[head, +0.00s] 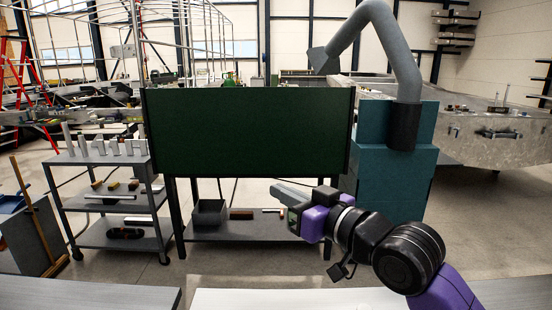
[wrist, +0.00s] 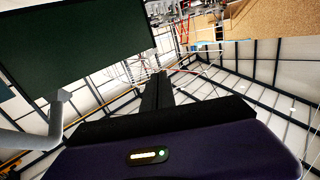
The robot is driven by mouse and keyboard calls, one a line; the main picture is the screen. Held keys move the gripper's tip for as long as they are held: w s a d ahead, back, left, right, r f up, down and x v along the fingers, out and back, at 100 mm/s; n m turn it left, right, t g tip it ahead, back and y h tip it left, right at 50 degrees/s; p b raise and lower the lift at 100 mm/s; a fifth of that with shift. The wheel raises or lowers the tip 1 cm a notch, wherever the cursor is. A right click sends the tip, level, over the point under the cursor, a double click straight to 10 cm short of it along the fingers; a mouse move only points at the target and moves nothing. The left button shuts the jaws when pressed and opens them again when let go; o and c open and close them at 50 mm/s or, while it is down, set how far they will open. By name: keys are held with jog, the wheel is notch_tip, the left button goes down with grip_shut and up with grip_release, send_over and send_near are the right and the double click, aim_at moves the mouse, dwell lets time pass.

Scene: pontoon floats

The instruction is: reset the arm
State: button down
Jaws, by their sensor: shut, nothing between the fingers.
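My gripper (head: 290,192) is at the end of my purple and black arm, right of the middle in the head view. It points left, in front of a workbench with a dark green panel. In the wrist view, my gripper (wrist: 158,80) shows as two dark fingers lying together, with nothing between them. The wrist view is tilted and shows the green panel at upper left and the hall's wall frames. My gripper touches nothing that I can see.
The green panel (head: 248,132) stands behind my gripper. A teal cabinet (head: 390,180) with a grey extraction duct (head: 402,60) stands right of it. A grey shelf cart (head: 103,160) is at left. Pale surfaces (head: 300,299) lie along the front edge. Bare floor shows at right.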

jog(key=s+d+f+m+t+h, duration=0.45)
jog(key=s+d+m+h, duration=0.2)
jog(key=s, duration=0.25)
jog(key=s+d+f+m+t+h, duration=0.45)
jog(key=s+d+f+m, duration=0.2)
jog(key=s, duration=0.35)
jog(key=s+d+f+n+g, duration=0.2)
jog(key=s+f, duration=0.3)
jog(key=s, duration=0.5)
jog(key=s+d+f+n+g, duration=0.1)
jog(key=s+f+g, duration=0.2)
jog(key=s, duration=0.6)
jog(key=s+d+f+n+g, duration=0.2)
jog(key=s+f, duration=0.5)
jog(key=s, duration=0.3)
jog(key=shift+s+d+f+n+g+h, duration=0.25)
jog(key=shift+s+d+n+g+h, duration=0.05)
jog(key=shift+s, duration=0.05)
